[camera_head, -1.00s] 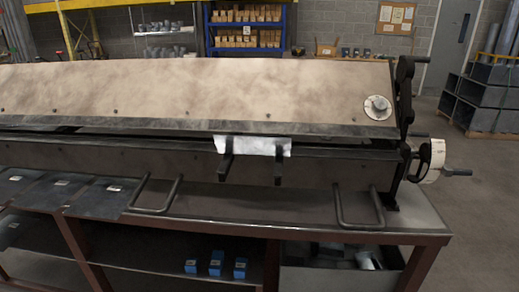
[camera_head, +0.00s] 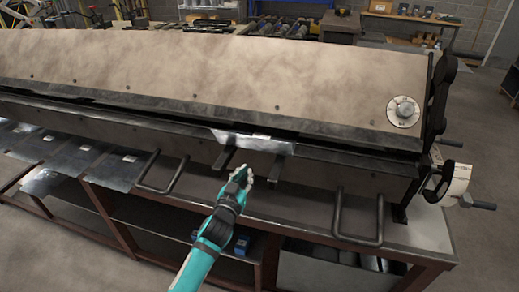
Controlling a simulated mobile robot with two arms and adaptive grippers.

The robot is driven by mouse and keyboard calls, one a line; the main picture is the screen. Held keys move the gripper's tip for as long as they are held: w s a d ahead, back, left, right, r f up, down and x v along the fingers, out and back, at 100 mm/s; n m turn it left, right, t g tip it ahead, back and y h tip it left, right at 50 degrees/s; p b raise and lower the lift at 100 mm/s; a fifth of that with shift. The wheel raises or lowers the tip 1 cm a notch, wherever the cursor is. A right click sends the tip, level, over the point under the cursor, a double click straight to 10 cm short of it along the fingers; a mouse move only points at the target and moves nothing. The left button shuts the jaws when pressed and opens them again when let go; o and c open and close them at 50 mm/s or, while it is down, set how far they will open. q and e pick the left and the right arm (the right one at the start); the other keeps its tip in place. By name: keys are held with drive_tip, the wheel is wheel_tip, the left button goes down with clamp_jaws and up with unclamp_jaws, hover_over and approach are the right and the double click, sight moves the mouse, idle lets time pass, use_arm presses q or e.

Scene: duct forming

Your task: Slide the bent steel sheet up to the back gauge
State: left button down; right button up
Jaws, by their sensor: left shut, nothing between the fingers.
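The bent steel sheet (camera_head: 262,144) is a small bright strip at the slot under the machine's long beige upper beam (camera_head: 215,85). Its front edge shows above two dark support arms (camera_head: 279,167); its back part is hidden under the beam. My left gripper (camera_head: 246,172) is at the end of a teal arm, in front of and a little below the sheet, between the two support arms. It is shut and empty; whether it touches anything cannot be told. The back gauge cannot be made out. My right gripper is not in view.
Two bar handles (camera_head: 340,236) stick out from the machine's front, left and right. Flat grey sheets (camera_head: 107,166) lie on the bench at left. Blue boxes (camera_head: 242,244) are on the lower shelf.

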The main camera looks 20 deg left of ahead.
sight(254, 149)
use_arm(q)
drive_tip(key=shift+t, duration=0.3)
drive_tip(key=w+r+b, duration=0.1)
drive_tip(key=w, duration=0.1)
drive_tip(key=w+r, duration=0.2)
drive_tip(key=shift+w+d+r+b, duration=0.1)
drive_tip(key=shift+w+r+b, duration=0.2)
drive_tip(key=shift+b, duration=0.05)
drive_tip(key=shift+w+d, duration=0.15)
drive_tip(key=shift+w, duration=0.4)
use_arm(e)
drive_tip(key=shift+w+d+f, duration=0.2)
drive_tip(key=shift+d+f, duration=0.15)
drive_tip(key=shift+f, duration=0.4)
use_arm(q)
drive_tip(key=shift+r, duration=0.1)
drive_tip(key=shift+w, duration=0.1)
